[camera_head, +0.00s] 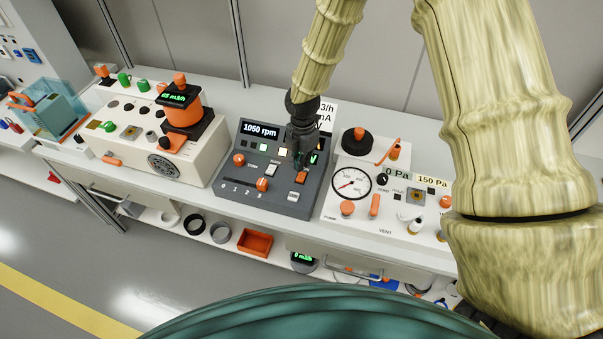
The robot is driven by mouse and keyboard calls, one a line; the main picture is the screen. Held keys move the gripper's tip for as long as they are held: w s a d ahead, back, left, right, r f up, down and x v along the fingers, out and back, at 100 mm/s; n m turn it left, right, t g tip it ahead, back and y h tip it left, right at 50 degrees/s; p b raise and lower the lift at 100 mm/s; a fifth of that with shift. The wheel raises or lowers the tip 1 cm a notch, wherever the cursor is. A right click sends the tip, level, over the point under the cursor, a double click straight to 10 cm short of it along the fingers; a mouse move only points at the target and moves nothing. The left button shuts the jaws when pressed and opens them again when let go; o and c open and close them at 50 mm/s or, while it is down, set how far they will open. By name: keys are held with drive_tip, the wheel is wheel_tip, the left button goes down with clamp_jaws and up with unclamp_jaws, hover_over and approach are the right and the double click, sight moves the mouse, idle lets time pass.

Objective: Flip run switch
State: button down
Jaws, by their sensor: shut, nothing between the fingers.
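A dark grey control panel (235,200) sits on the bench in the middle of the view, with a display (260,131) reading 1050 rpm. It carries a light rocker switch (271,170) and an orange switch (301,177) near its right side. The labels are too small to read, so I cannot tell which is the run switch. My gripper (303,158) is shut and empty, pointing down over the upper right of the panel, just above the orange switch. I cannot tell whether it touches the panel. It hides part of the panel's top right.
The panel also has orange knobs (239,159). To its left stands a white unit with an orange-topped device (183,108). To its right is a white gauge panel (351,184) with knobs and valves. Below, an orange tray (255,242) sits on the lower shelf.

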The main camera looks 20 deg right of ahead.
sight(303, 174)
drive_tip(key=shift+r+p, duration=1.15)
drive_tip(key=shift+r, duration=0.55)
